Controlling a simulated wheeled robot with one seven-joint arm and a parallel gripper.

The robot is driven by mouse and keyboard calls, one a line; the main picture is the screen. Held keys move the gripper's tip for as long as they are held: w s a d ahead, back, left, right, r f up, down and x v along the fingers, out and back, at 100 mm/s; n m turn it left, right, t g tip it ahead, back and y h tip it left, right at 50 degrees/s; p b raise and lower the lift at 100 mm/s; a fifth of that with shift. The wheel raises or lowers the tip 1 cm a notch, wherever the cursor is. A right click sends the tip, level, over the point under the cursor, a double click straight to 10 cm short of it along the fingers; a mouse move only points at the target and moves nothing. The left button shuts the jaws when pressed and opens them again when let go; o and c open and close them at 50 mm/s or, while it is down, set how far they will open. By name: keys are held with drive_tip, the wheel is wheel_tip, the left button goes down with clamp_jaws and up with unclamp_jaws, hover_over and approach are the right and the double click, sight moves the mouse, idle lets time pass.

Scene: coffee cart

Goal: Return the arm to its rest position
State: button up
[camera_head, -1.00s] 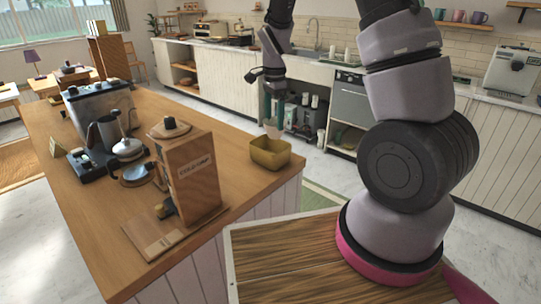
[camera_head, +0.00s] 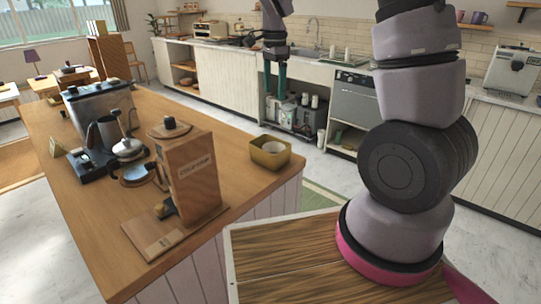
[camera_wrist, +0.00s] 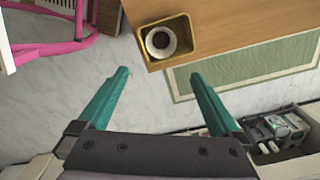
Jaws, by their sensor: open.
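My gripper (camera_head: 275,72) is raised in the air past the end of the wooden counter, with its green fingers pointing down. In the wrist view my gripper (camera_wrist: 160,76) has its two fingers wide apart with nothing between them. A yellow-brown box (camera_head: 262,160) stands on the counter's near right corner, apart from the gripper. A small white round item (camera_head: 272,147) lies in the box. In the wrist view the item (camera_wrist: 161,42) looks like a ring with a dark middle, inside the box (camera_wrist: 188,54).
A wooden grinder-like stand (camera_head: 190,178) and a coffee machine (camera_head: 98,108) stand on the counter (camera_head: 65,185). A green mat (camera_wrist: 250,66) lies on the floor beside it. The back counter holds a sink and shelves with several items. Floor between the counters is clear.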

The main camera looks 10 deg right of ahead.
drive_tip(key=shift+r, duration=0.65)
drive_tip(key=s+d+r+n+t, duration=0.2)
drive_tip(key=s+r+n, duration=0.1)
drive_tip(key=s+r, duration=0.2)
drive_tip(key=s+d+r+n+t+y, duration=0.1)
drive_tip(key=s+r+n, duration=0.3)
drive_tip(key=s, duration=0.6)
drive_tip(key=s+d+r+n+t+y, duration=0.1)
drive_tip(key=s+d+r+n+t, duration=0.1)
drive_tip(key=s+r+n+t, duration=0.2)
drive_tip(key=v, duration=0.4)
drive_tip(key=shift+s, duration=0.5)
